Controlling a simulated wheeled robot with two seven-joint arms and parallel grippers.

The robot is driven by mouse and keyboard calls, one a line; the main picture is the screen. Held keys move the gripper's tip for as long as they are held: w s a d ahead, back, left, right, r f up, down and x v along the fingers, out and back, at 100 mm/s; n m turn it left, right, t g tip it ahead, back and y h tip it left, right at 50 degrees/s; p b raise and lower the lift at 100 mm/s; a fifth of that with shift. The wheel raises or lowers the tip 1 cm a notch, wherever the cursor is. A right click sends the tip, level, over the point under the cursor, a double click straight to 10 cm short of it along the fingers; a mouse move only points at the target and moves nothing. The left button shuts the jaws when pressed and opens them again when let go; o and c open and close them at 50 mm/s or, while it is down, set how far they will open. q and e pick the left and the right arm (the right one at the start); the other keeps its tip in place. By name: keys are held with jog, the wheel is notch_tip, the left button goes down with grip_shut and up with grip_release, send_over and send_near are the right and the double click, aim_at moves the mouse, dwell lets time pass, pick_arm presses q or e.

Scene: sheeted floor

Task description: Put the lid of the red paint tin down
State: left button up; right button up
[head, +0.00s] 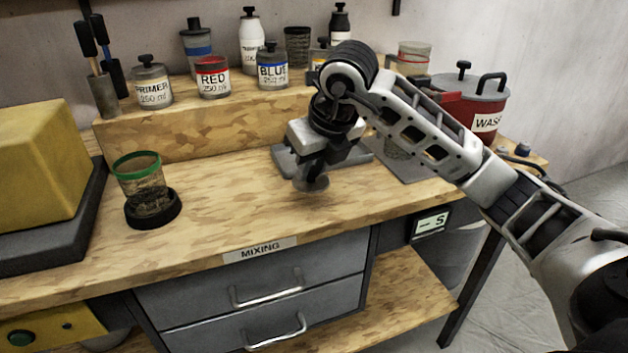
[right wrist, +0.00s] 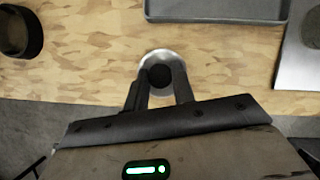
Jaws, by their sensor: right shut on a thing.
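The red paint tin (head: 212,78), labelled RED 250 ml, stands on the raised wooden shelf with its top open and red showing at the rim. My right gripper (head: 311,171) points down over the bench and is shut on the black knob of a round grey lid (head: 311,184). In the right wrist view the pale disc of the lid (right wrist: 158,53) shows around the knob between the fingers. The lid looks level and just above the bench top, though the exact gap is hard to tell. My left gripper is not in view.
A grey tray (head: 285,160) lies just behind the lid. A green-rimmed cup (head: 140,175) stands in a black ring (head: 153,211) to the left. The lidded blue tin (head: 272,70) and primer tin (head: 152,85) flank the red tin. Bare bench (head: 235,215) lies between cup and lid.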

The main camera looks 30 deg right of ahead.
aim_at(317, 174)
notch_tip(317, 174, down, 3)
jog(key=shift+d+f, duration=0.15)
jog(key=shift+f, duration=0.05)
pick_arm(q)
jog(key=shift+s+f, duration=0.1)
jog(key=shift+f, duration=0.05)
